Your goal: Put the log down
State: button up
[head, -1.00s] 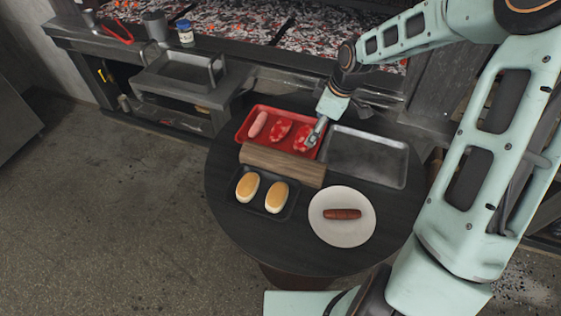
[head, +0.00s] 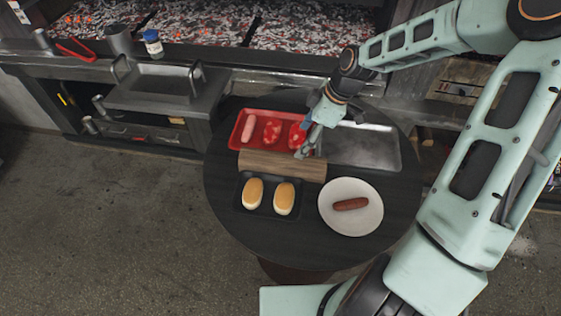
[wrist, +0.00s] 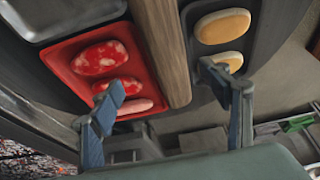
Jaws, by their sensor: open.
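The log (head: 265,163) is a squared brown wooden piece lying flat on the round dark table (head: 330,262). It sits between the red tray (head: 236,134) and the black bun tray (head: 268,213). My gripper (head: 303,152) is near the log's right end in the head view. In the wrist view the log (wrist: 160,40) runs between the spread fingers of my gripper (wrist: 160,80), one on the red tray side and one on the bun side. The gripper is open and holds nothing. Whether a finger touches the log cannot be told.
The red tray holds a pale sausage (head: 249,129) and red meat patties (head: 272,131). Two buns (head: 253,192) lie in the black tray. A white plate (head: 352,228) bears a cooked sausage (head: 351,204). An empty metal tray (head: 365,148) is at right. The ember grill (head: 290,22) is behind.

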aim_at(286, 156)
jog(key=shift+s+a, duration=0.3)
jog(key=shift+a+f+y, duration=0.15)
jog(key=shift+f+y, duration=0.05)
jog(key=shift+y, duration=0.1)
jog(key=x, duration=0.9)
jog(key=shift+s+a+p, duration=0.15)
jog(key=shift+a+p, duration=0.1)
jog(key=shift+p, duration=0.1)
jog(key=shift+a+f, duration=0.1)
jog(key=shift+f, duration=0.45)
jog(key=shift+r, duration=0.1)
grip_shut()
